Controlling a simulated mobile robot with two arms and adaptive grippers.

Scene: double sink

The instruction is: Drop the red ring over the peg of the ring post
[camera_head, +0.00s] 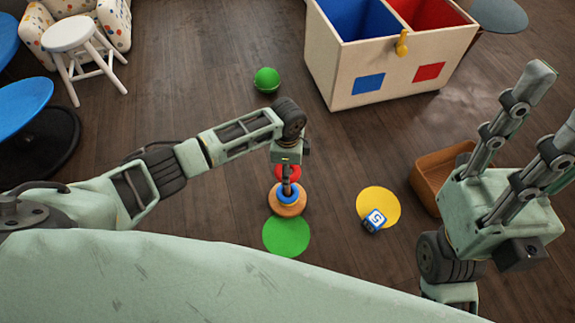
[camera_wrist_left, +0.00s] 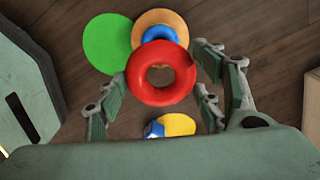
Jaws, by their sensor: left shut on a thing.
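The red ring (camera_head: 288,173) is in my left gripper (camera_head: 287,182), above the ring post. In the left wrist view the red ring (camera_wrist_left: 161,73) lies flat-on between the fingers, with floor showing through its hole. The ring post has a round orange base (camera_head: 288,207) with a blue ring (camera_head: 288,193) on it. In the left wrist view the base (camera_wrist_left: 158,18) and blue ring (camera_wrist_left: 160,34) are partly covered by the red ring. The peg cannot be made out. My right gripper (camera_head: 555,100) is raised at the right, fingers apart and empty.
A green disc (camera_head: 286,236) lies in front of the post. A yellow disc (camera_head: 378,203) with a blue-and-white block (camera_head: 374,221) lies to the right, near a brown tray (camera_head: 430,180). A green ball (camera_head: 266,80) and a large two-part bin (camera_head: 390,60) stand behind.

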